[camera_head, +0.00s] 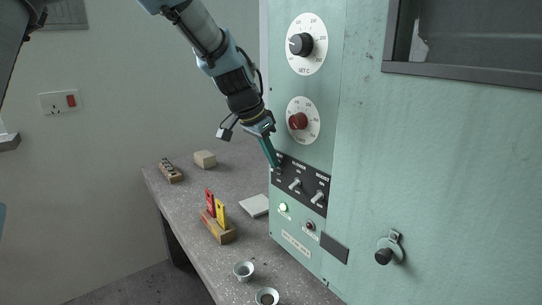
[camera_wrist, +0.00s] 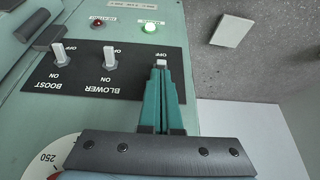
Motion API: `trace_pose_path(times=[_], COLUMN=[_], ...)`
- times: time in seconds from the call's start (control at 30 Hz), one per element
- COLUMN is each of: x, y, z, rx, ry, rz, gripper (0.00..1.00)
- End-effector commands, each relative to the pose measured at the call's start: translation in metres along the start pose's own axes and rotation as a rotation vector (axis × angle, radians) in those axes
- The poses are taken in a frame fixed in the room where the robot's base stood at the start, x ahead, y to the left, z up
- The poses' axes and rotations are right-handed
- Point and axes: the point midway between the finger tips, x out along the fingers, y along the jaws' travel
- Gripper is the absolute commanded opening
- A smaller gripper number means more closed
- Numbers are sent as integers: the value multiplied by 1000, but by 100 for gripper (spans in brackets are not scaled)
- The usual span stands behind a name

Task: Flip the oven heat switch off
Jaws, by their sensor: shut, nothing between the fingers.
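The black switch panel (camera_head: 300,184) is on the front of the pale green oven, with BLOWER and BOOST labels legible. In the wrist view the panel (camera_wrist: 85,72) appears turned over, with OFF above ON. My gripper (camera_head: 275,164) is shut, its teal fingers at the panel's left end. In the wrist view my fingertips (camera_wrist: 161,72) are right at a pale toggle tip (camera_wrist: 161,62), the heat switch by its place, near an OFF label. The fingers hide its base and label; I cannot tell its setting or whether they touch. The blower switch (camera_wrist: 110,58) and boost switch (camera_wrist: 60,53) stand beside it.
A lit green lamp (camera_head: 283,207) and a dark red lamp (camera_head: 310,226) sit below the panel. Red (camera_head: 298,121) and black (camera_head: 301,44) knobs are above.

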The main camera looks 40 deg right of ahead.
Motion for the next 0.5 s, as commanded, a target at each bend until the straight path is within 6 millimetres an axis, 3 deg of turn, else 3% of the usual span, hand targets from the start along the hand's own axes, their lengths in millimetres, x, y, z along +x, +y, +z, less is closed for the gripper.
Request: trace_pose_path(times=[0.5], x=[2], y=[0], z=[4], rx=[0], ry=[51], rz=[0], gripper=[0])
